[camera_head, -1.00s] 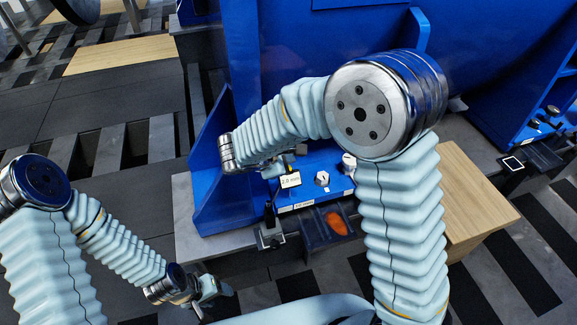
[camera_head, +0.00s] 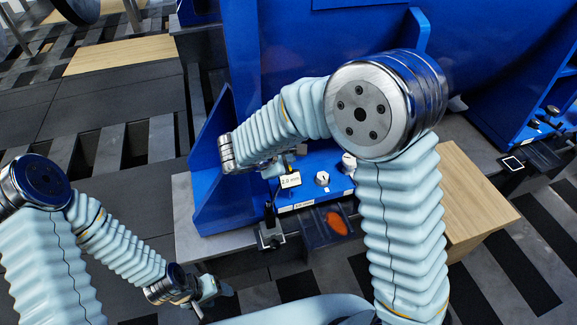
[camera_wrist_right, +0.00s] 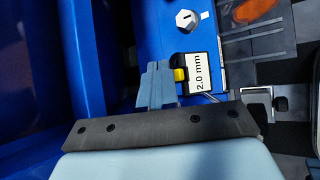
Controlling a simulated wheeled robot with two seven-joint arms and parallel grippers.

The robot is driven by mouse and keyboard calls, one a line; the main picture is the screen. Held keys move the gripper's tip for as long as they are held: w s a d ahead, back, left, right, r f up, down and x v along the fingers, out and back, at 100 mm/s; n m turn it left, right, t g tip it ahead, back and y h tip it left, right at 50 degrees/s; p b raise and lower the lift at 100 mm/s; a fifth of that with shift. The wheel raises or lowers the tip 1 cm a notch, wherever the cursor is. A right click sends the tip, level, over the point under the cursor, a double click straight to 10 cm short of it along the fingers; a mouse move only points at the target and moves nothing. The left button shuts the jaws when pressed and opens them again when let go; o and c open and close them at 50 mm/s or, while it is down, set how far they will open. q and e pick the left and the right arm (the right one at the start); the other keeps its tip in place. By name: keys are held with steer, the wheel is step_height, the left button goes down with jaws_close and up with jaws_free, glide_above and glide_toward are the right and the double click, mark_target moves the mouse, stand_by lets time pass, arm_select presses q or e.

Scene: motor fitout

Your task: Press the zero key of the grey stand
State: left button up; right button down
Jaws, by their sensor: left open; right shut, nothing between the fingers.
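A small display reading 2.0 mm (camera_head: 290,180) stands at the front of the blue machine. It also shows in the right wrist view (camera_wrist_right: 199,72), with a yellow and black piece (camera_wrist_right: 179,75) at its edge. My right gripper (camera_wrist_right: 155,82) is shut and empty. Its fingertips are close beside the yellow piece; I cannot tell whether they touch. In the head view my right gripper (camera_head: 276,168) is partly hidden by its own wrist. I cannot make out the zero key or a clearly grey stand. My left gripper (camera_head: 212,290) is open and empty at the lower left, away from the machine.
A white knob (camera_head: 322,178) sits on the blue panel right of the display. A dark tray with an orange piece (camera_head: 337,223) is below it. A metal clamp (camera_head: 268,236) grips the bench edge. A blue side wall (camera_head: 208,165) rises left of my right gripper.

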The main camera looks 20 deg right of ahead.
steer(key=shift+f, duration=0.1)
steer(key=shift+f+b, duration=0.3)
steer(key=shift+b, duration=0.2)
steer(key=shift+f+b, duration=0.45)
stand_by(0.4)
steer(key=shift+r, duration=0.15)
stand_by(0.3)
steer(key=shift+r+p, duration=0.55)
steer(key=shift+r, duration=0.2)
step_height(320, 180, up, 5)
steer(key=p, duration=0.3)
steer(key=shift+p, duration=0.3)
stand_by(0.5)
